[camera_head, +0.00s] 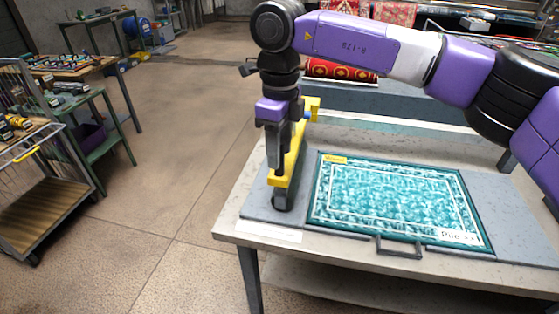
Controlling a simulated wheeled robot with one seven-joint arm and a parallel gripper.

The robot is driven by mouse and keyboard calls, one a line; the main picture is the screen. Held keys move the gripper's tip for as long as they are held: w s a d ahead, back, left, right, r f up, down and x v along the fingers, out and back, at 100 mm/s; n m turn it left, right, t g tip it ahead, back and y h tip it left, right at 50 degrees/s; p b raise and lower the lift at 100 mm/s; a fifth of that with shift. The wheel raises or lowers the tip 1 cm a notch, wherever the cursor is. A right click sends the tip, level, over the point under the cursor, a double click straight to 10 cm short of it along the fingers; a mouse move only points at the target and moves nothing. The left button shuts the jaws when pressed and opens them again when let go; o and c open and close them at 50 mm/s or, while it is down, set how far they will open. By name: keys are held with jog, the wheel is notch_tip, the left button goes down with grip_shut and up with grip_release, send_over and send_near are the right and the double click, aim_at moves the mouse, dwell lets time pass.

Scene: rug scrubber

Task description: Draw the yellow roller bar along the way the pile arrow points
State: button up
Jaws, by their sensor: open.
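The yellow roller bar (294,158) stands at the left edge of the teal rug (392,200), running front to back, with a dark roller end (283,199) at its near end. The rug lies flat on a grey board on the table. A white label (462,237) at its near right corner reads "Pile" with small marks after it that seem to point right. My gripper (275,162) is open and points down at the roller bar, overlapping it in the picture. Whether its fingers straddle or touch the bar I cannot tell.
The grey-white table (237,226) has a dark handle (399,248) at the rug's near edge. A yellow tag (334,160) lies at the rug's far left corner. A bench with a rolled red rug (340,71) stands behind.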

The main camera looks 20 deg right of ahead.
aim_at(279, 174)
jog(key=shift+f, duration=1.75)
grip_shut()
